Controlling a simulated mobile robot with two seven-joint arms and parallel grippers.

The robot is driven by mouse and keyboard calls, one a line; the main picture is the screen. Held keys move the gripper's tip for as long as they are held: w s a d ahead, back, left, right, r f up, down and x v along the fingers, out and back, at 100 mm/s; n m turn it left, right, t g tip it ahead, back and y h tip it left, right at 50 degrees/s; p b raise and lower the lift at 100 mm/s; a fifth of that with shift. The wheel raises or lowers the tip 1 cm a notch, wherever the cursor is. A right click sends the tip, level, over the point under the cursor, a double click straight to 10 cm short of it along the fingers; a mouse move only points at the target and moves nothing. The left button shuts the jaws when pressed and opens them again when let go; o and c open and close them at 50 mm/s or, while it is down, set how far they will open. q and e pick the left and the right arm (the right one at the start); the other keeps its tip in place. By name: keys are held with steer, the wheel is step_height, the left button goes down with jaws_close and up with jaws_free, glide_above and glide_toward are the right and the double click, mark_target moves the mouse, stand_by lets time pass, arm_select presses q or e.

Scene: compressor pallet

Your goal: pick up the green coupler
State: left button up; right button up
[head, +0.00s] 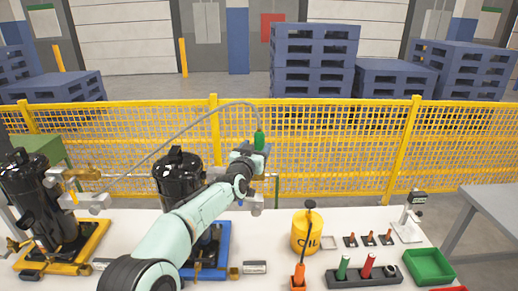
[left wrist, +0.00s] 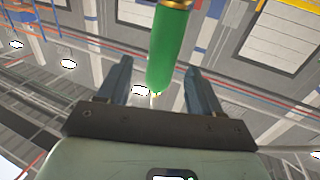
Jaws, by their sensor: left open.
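The green coupler (head: 259,139) hangs at the end of a thin grey hose (head: 190,128) that arcs up from the left in the head view. My left gripper (head: 254,150) is raised above the table, right at the coupler's lower end. In the left wrist view the green coupler (left wrist: 169,52) stands between the two fingers of the left gripper (left wrist: 159,65), with a gap on each side. The fingers are open, and the coupler looks untouched. My right gripper is not in view.
Black compressors (head: 181,172) stand on the white table, one on a yellow pallet (head: 78,254), one on a blue pallet. An orange oil can (head: 306,232), a dark rack (head: 362,277) with coloured handles and a green tray (head: 429,266) are at the right. A yellow fence (head: 330,150) runs behind.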

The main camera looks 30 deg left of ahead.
mark_target(258, 144)
arm_select(q)
steer(key=p+x, duration=0.1)
steer(key=x, duration=0.3)
steer(key=shift+w, duration=0.2)
steer(key=shift+s, duration=0.35)
steer(key=c, duration=1.2)
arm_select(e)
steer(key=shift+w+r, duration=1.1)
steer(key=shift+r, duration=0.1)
